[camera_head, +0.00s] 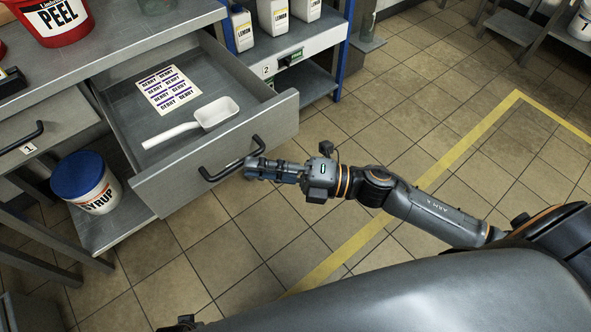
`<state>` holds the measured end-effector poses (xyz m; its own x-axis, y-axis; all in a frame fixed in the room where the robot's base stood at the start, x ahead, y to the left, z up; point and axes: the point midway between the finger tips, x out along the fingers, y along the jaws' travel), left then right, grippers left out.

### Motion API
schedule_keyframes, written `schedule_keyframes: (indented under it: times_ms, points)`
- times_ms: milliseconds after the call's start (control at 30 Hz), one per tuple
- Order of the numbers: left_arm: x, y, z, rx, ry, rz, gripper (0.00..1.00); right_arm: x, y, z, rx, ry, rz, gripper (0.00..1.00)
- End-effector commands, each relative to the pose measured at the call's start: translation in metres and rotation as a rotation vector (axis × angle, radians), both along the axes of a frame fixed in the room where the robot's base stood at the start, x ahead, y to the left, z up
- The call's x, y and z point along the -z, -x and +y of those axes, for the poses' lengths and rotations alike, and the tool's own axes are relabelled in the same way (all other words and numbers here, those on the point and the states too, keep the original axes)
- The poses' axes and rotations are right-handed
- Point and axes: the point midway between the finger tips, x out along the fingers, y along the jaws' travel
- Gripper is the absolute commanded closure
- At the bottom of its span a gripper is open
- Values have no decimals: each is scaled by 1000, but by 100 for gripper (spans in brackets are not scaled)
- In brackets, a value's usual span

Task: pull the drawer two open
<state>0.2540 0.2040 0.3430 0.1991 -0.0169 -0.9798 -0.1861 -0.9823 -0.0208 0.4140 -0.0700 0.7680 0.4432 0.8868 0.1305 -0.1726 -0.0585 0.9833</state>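The drawer (225,150) to the right of the drawer marked 1 stands pulled well out of the grey bench. No number shows on its front. Its black bar handle (222,171) is on the front face. My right gripper (253,167) is at the right end of this handle, its fingers close together and seemingly closed around the bar. The fingertips are small in this view. Inside the drawer lie a white scoop (212,115) and a sheet of BERRY labels (168,90). My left gripper is not in view.
The drawer marked 1 (60,135) is at the left. A SYRUP tub (90,185) stands on the lower shelf. A red PEEL tub (60,38) is on the bench top. LEMON bottles (243,30) stand on a rack marked 2. Tiled floor right of the drawer is clear.

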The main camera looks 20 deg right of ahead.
Motion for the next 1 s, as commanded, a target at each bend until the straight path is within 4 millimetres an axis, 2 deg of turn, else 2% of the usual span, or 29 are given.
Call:
schedule_keyframes:
  times_ms: [33, 200, 400, 1000]
  points:
    - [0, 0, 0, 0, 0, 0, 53, 4, 6, -11, 1, 4, 5, 80]
    - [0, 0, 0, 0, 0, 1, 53, 7, 21, -40, 0, 3, 3, 80]
    - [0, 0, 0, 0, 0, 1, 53, 10, 31, -61, 0, 1, 2, 80]
    - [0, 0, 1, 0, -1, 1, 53, 10, 33, -66, -1, 1, -1, 80]
